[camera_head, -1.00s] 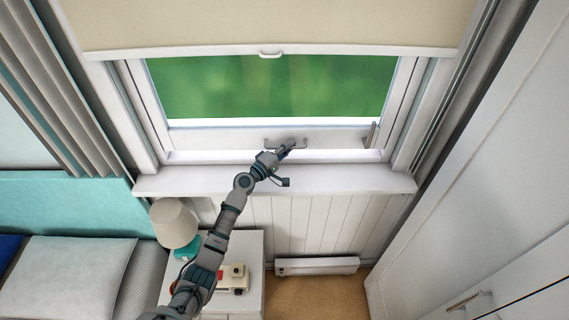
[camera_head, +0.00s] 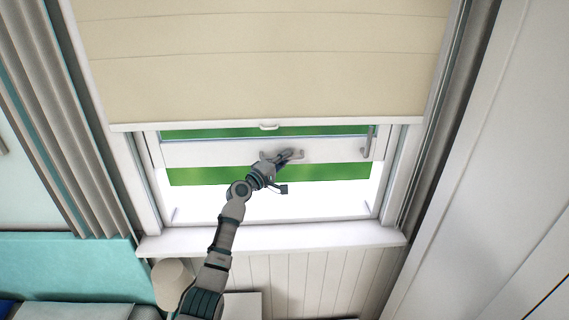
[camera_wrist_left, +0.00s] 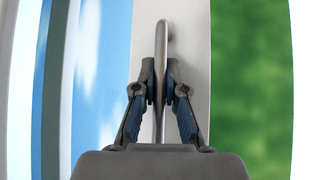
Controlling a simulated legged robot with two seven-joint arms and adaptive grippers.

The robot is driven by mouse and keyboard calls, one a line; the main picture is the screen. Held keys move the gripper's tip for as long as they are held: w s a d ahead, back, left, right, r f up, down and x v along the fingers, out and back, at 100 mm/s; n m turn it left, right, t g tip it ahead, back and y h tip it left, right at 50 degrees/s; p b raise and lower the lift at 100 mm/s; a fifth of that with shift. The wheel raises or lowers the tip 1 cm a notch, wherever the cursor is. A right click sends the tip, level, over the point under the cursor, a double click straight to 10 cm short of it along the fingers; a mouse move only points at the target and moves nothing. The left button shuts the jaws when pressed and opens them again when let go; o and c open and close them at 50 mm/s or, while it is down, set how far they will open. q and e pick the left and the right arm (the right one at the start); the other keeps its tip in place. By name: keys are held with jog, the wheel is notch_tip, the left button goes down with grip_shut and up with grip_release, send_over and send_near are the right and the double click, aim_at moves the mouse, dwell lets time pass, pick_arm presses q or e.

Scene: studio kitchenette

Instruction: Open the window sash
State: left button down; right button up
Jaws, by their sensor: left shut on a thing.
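The window sash (camera_head: 215,151) is a white framed pane with a bottom rail that stands clear above the sill, with a green and white gap below it. A small bar handle (camera_head: 297,153) sits on the middle of the rail; it also shows in the left wrist view (camera_wrist_left: 161,40) as a grey bar. My left gripper (camera_head: 284,157) is shut on the sash handle; in the left wrist view its blue-padded fingers (camera_wrist_left: 161,88) close on both sides of the bar. A lever handle (camera_head: 369,141) is at the rail's right end. My right gripper is not in view.
A cream blind (camera_head: 265,70) with a pull tab (camera_head: 268,127) hangs just above the rail. The white sill (camera_head: 300,238) is bare. A grey curtain (camera_head: 70,110) hangs at left, and a lamp shade (camera_head: 170,283) stands below the sill.

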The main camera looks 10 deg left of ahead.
pick_arm(q)
jog(key=shift+r, duration=0.1)
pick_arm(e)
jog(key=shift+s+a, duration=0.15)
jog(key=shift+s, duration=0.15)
pick_arm(q)
jog(key=c, duration=1.3)
grip_release()
jog(key=shift+d, duration=0.1)
jog(key=shift+o, duration=0.5)
jog(key=v, duration=1.2)
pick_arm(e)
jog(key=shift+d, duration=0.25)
pick_arm(q)
jog(key=shift+w, duration=0.1)
